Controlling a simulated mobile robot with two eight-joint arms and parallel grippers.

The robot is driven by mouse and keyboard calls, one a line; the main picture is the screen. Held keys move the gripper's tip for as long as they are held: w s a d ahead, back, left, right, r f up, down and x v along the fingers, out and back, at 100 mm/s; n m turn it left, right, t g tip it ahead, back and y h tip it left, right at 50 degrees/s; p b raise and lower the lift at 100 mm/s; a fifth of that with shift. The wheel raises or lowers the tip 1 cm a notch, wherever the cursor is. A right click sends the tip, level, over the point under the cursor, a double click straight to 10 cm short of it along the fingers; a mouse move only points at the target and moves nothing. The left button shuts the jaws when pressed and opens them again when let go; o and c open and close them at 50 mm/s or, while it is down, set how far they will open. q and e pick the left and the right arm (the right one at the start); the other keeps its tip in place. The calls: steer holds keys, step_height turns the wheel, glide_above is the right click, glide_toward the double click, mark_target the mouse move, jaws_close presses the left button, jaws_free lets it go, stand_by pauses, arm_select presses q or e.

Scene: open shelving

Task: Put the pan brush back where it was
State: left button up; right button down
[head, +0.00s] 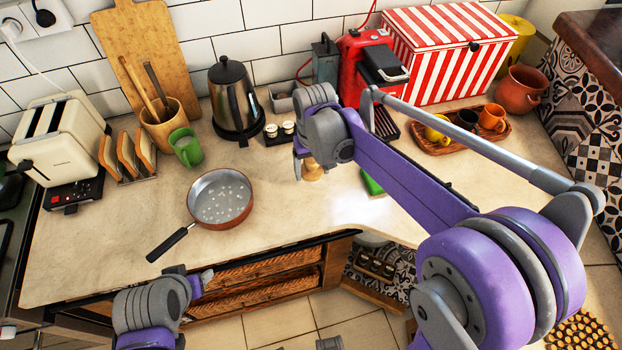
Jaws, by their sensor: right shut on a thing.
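My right gripper (301,163) is over the counter, right of the kettle, pointing down and partly hidden by its own wrist. It is shut on a small light-wood piece that I take to be the pan brush (313,172). Most of the brush is hidden behind the wrist, and I cannot tell whether it touches the counter. A copper pan (221,200) with small pale bits in it lies to the left, its black handle toward the front edge. My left gripper (205,277) is low at the counter's front edge, away from the brush; its jaws are too unclear to read.
A green sponge (372,183) lies right of the brush, partly behind my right arm. A cup tray (462,139) is at right. The counter (290,215) is clear in front.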

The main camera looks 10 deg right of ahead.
mark_target(312, 189)
steer(key=shift+f, duration=2.85)
steer(key=shift+f, duration=0.2)
jaws_free()
steer(key=shift+r, duration=0.15)
